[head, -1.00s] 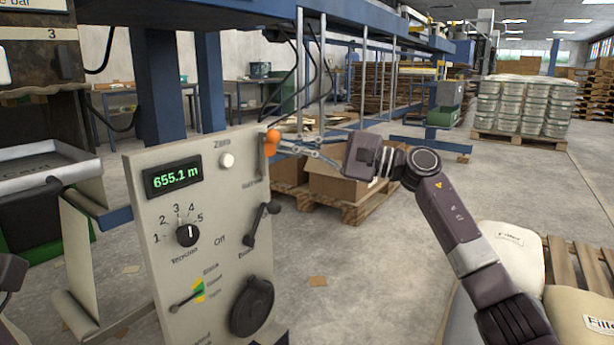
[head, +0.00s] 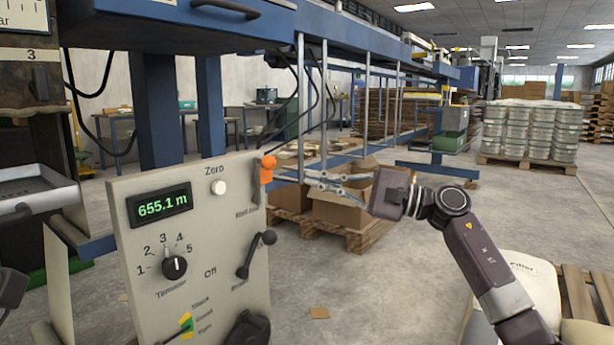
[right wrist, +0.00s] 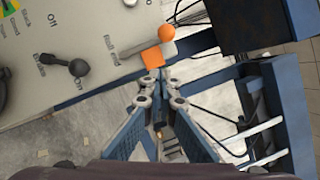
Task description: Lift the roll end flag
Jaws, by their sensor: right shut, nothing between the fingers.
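The roll end flag (head: 267,170) is a small orange piece with a rounded knob at the upper right edge of the grey control panel (head: 228,245). In the right wrist view the flag (right wrist: 153,57) shows as an orange square with an orange ball beside it, at the end of a grey bar by the "Roll end" label. My right gripper (head: 306,180) is shut and empty, right of the flag and a little lower, with a gap between. In the right wrist view its fingertips (right wrist: 159,94) are below the flag. My left gripper is not clearly shown.
The panel also has a lit display (head: 162,205), a tension knob (head: 174,267), a white zero button (head: 218,188) and a black brake lever (head: 257,254). A cardboard box (head: 340,205) on a pallet stands behind my right gripper. Filled sacks (head: 530,283) lie at lower right.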

